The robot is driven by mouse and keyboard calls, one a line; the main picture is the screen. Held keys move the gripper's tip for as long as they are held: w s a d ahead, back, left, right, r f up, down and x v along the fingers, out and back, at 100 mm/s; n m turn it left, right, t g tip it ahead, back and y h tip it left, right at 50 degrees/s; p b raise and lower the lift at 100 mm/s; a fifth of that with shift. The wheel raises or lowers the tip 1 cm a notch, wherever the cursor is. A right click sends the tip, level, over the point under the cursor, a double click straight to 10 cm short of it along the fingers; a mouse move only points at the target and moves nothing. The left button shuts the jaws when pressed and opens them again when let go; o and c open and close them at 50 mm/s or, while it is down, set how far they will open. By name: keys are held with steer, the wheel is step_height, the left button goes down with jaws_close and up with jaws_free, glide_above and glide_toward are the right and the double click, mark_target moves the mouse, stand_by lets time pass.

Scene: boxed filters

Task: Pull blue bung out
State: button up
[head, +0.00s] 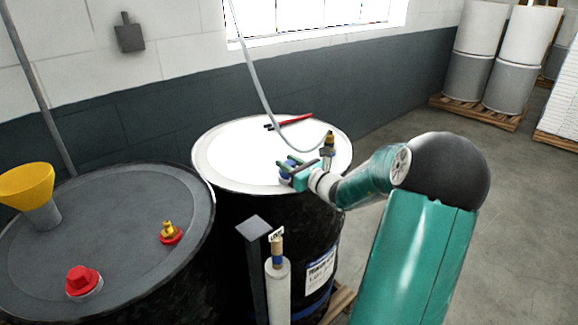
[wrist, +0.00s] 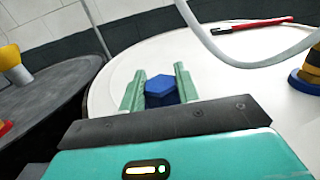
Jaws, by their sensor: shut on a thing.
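The blue bung (wrist: 160,88) has a six-sided top and sits between the two green fingers of my gripper (wrist: 158,86) in the wrist view. In the head view, my gripper (head: 291,167) is at the front of the white drum top (head: 225,165), with the blue bung (head: 286,177) partly hidden by the fingers. The fingers are shut on the bung. I cannot tell whether the bung is seated in the drum or lifted clear, as its lower part is hidden.
A brass fitting (head: 329,140) with a grey hose (head: 262,90) stands right of my gripper. A red-handled tool (head: 296,119) lies at the back of the lid. A dark drum (head: 120,215) with a yellow funnel (head: 26,184) and red bung (head: 82,281) stands left. A post (head: 254,262) stands in front.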

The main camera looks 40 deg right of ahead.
mark_target(289, 162)
steer(key=shift+r, duration=0.6)
steer(key=shift+r, duration=0.3)
steer(key=shift+r, duration=0.35)
steer(key=shift+r, duration=0.35)
steer(key=shift+r, duration=0.35)
step_height(289, 162, up, 9)
stand_by(0.8)
